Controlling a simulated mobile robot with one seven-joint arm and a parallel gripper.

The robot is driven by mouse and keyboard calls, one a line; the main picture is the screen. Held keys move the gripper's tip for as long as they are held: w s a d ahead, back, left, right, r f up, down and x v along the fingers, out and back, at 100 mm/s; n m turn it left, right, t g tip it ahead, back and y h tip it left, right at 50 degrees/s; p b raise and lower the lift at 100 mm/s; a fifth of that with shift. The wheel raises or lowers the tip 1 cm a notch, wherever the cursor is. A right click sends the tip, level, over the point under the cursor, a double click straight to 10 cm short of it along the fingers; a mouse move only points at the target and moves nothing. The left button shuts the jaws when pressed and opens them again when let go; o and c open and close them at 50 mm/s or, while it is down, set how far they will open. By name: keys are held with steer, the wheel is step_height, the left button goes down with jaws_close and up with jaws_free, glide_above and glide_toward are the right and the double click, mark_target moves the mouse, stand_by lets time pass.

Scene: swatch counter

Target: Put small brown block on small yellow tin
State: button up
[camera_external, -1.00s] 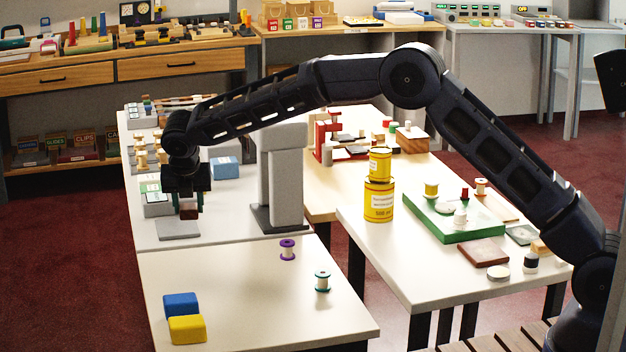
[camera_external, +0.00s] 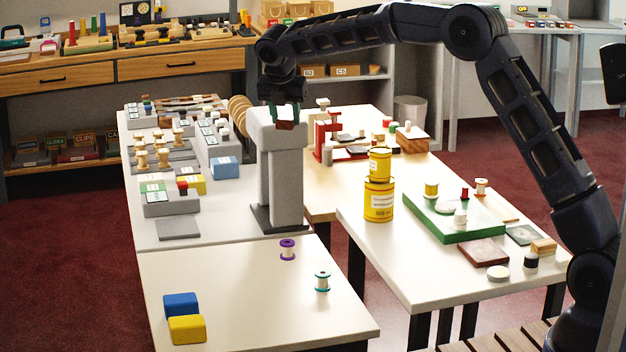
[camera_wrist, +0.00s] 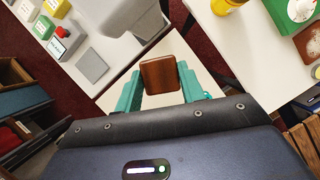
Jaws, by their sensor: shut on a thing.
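The small brown block (camera_external: 285,125) is held off any surface between the teal fingers of my gripper (camera_external: 284,112). In the wrist view the brown block (camera_wrist: 159,74) shows clearly between the fingertips (camera_wrist: 160,88). The small yellow tin (camera_external: 380,162) stands upright on top of a larger yellow tin (camera_external: 379,200), on the right-hand white table. My gripper is to the left of the tins and higher than them in the outside view. At the top edge of the wrist view a yellow tin (camera_wrist: 229,5) shows only in part.
A tall grey stand (camera_external: 284,180) overlaps my gripper in the outside view; their gap is unclear. A green tray (camera_external: 450,228) with small items lies right of the tins. A grey pad (camera_external: 178,229) is bare. Two blocks, blue (camera_external: 181,305) and yellow (camera_external: 187,329), sit on the front table.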

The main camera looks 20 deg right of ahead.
steer(key=w+d+r+m, duration=0.1)
steer(key=w+d+r, duration=0.15)
steer(key=d, duration=0.45)
steer(key=w+d+r+m, duration=0.1)
steer(key=d+r, duration=0.3)
steer(key=d, duration=0.3)
step_height(320, 180, up, 4)
steer(key=m+h, duration=0.1)
glide_above(383, 148)
steer(key=s+a, duration=0.1)
steer(key=shift+g, duration=0.3)
step_height(383, 148, down, 19)
steer(key=shift+s+a+f, duration=0.1)
steer(key=shift+a+f, duration=0.05)
steer(key=shift+f, duration=0.05)
steer(key=shift+f, duration=0.1)
steer(key=o, duration=1)
steer(key=shift+c, duration=0.2)
